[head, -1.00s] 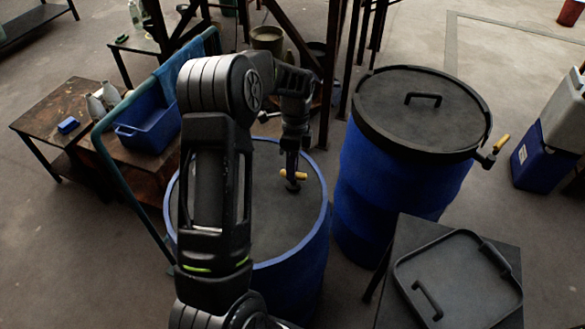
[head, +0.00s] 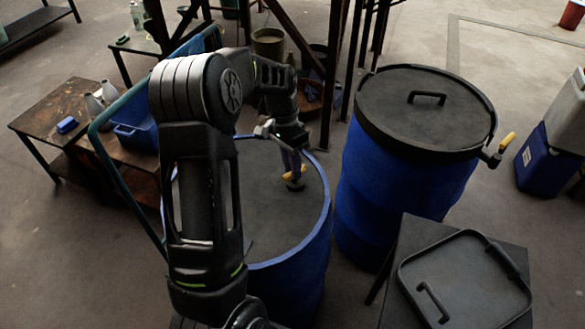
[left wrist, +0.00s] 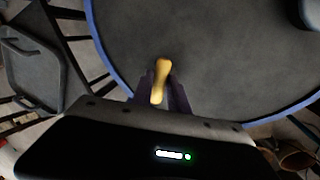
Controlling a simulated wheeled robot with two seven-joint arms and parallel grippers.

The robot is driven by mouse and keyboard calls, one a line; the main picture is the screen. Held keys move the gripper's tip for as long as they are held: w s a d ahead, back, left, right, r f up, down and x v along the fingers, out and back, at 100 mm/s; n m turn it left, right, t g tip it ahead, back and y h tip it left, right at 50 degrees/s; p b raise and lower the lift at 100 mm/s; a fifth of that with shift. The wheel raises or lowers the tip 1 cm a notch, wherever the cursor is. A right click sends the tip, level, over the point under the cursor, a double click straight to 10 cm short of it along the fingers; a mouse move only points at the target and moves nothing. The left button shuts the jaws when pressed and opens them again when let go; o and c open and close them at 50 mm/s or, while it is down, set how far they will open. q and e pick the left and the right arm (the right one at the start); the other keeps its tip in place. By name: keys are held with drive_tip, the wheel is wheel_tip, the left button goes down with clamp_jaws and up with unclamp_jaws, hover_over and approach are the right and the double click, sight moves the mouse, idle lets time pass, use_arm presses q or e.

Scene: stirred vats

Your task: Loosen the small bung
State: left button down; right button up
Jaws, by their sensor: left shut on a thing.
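The small bung (head: 296,182) has a yellow bar handle on a dark round base. It sits in the dark grey top of the near blue vat (head: 328,215), toward its far right side. My left gripper (head: 293,173) reaches down from above and is shut on the yellow handle. In the left wrist view the handle (left wrist: 160,82) lies between the two dark fingers (left wrist: 161,94), its far end sticking out past them. The bung's base is mostly hidden there. My left arm covers much of the vat's left side. My right gripper is not in view.
A second blue vat (head: 350,200) with a black handled lid stands to the right, with a yellow-handled tap (head: 505,144). A black tray (head: 465,285) lies on a stand at front right. A metal frame stands behind, and a blue tub (head: 135,135) at left.

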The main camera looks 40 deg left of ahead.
use_arm(q)
drive_tip(key=n+t+b, duration=0.1)
drive_tip(key=n, duration=0.5)
drive_tip(key=shift+s+d, duration=0.1)
idle(0.4)
drive_tip(key=c, duration=1.3)
unclamp_jaws()
drive_tip(key=shift+r, duration=0.1)
wheel_tip(320, 180, up, 8)
drive_tip(key=a, duration=0.1)
drive_tip(key=shift+s+a+f+b, duration=0.2)
drive_tip(key=shift+s+f+b, duration=0.05)
drive_tip(key=shift+b, duration=0.05)
